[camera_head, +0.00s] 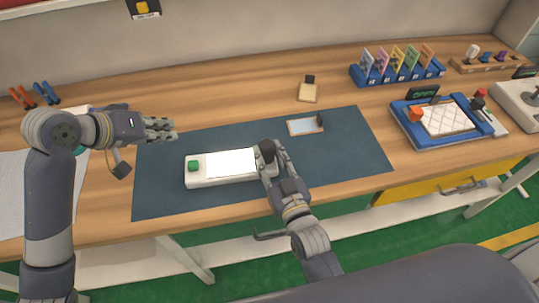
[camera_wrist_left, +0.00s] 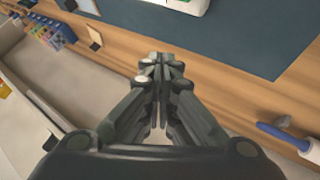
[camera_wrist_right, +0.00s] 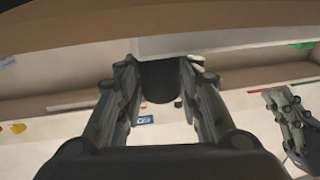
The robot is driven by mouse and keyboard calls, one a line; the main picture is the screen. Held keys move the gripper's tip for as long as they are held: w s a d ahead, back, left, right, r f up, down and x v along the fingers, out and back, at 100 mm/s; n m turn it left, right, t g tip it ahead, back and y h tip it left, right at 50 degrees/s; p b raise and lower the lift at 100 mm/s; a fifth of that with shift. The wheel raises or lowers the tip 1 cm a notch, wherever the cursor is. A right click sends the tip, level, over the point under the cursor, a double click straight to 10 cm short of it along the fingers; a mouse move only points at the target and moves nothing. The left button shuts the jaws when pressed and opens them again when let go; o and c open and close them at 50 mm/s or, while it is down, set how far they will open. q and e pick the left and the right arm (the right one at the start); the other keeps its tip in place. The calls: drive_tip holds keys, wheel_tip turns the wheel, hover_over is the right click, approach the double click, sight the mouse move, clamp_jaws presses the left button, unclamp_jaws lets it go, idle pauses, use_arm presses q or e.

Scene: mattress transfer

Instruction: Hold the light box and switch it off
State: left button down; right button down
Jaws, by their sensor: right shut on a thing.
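The light box (camera_head: 222,182) is a long white box on the dark blue mat (camera_head: 165,203). Its top panel (camera_head: 230,163) glows bright white, and a green button (camera_head: 193,165) sits at its left end. My right gripper (camera_head: 268,165) is shut on the box's right end, at a dark rounded part (camera_head: 267,147). In the right wrist view the pale box (camera_wrist_right: 225,40) shows beyond the fingers (camera_wrist_right: 160,80). My left gripper (camera_head: 162,129) hangs above the mat's left part, up and left of the green button. Its fingers are together and empty in the left wrist view (camera_wrist_left: 163,75).
A small framed plate (camera_head: 305,126) lies on the mat behind my right gripper. A blue rack of coloured cards (camera_head: 397,75) and a blue tray (camera_head: 440,122) stand to the right. Pliers (camera_head: 33,95) lie at the back left. The mat's right part is clear.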

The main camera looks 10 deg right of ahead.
sight(189, 162)
drive_tip(key=shift+r, duration=0.1)
use_arm(q)
drive_tip(key=shift+s+d+f, duration=0.3)
drive_tip(key=shift+d+f, duration=0.2)
drive_tip(key=shift+f, duration=0.75)
drive_tip(key=shift+s+d+f, duration=0.25)
drive_tip(key=shift+d+f, duration=0.2)
drive_tip(key=shift+f, duration=0.75)
drive_tip(key=shift+s+d+f, duration=0.3)
drive_tip(key=shift+d+f, duration=0.2)
drive_tip(key=shift+f, duration=0.75)
drive_tip(key=shift+f, duration=0.7)
drive_tip(key=shift+r, duration=0.85)
